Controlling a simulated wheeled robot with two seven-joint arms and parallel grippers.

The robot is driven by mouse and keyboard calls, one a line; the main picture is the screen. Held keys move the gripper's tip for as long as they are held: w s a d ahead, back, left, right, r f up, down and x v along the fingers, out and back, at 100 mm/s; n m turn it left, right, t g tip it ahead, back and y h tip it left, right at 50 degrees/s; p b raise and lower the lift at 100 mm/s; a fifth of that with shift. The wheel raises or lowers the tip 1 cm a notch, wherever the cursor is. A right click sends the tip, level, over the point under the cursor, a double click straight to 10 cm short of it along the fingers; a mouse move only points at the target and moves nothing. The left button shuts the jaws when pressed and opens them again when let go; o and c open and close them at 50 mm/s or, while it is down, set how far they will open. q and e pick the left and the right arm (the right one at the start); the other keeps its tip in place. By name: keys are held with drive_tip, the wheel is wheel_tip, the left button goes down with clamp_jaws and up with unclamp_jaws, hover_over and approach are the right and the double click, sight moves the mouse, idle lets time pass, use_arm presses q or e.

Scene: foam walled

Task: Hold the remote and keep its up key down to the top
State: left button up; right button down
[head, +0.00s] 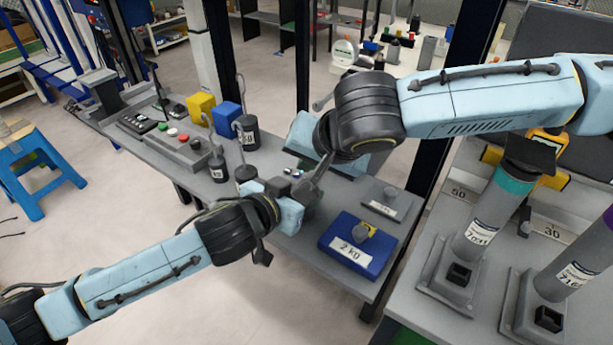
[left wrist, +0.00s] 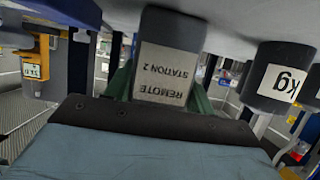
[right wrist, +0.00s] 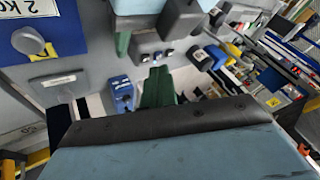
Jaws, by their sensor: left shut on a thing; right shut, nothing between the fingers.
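The remote (left wrist: 165,72) is a grey block with a white label reading REMOTE STATION 2, upside down in the left wrist view. My left gripper (left wrist: 163,90) is shut on it, with green fingers at its sides. In the head view my left gripper (head: 280,192) is over the grey bench, and the remote is mostly hidden by the grippers. My right gripper (head: 309,188) is just beside it on the right, pointing down. In the right wrist view its green fingers (right wrist: 158,88) are shut and empty. I cannot tell whether they touch the up key.
A blue 2 kg block (head: 340,258) and a small grey plate (head: 381,210) are on the bench at the right. Black weights (head: 246,133), yellow (head: 200,108) and blue blocks (head: 227,117) stand at the left. Tall cylinders (head: 487,225) stand on another table at far right.

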drive_tip(key=shift+f, duration=0.15)
idle(0.5)
drive_tip(key=shift+f, duration=0.3)
drive_tip(key=shift+f, duration=0.3)
idle(0.5)
drive_tip(key=shift+r, duration=0.1)
idle(4.3)
drive_tip(key=shift+r, duration=0.65)
drive_tip(key=shift+r, duration=2.5)
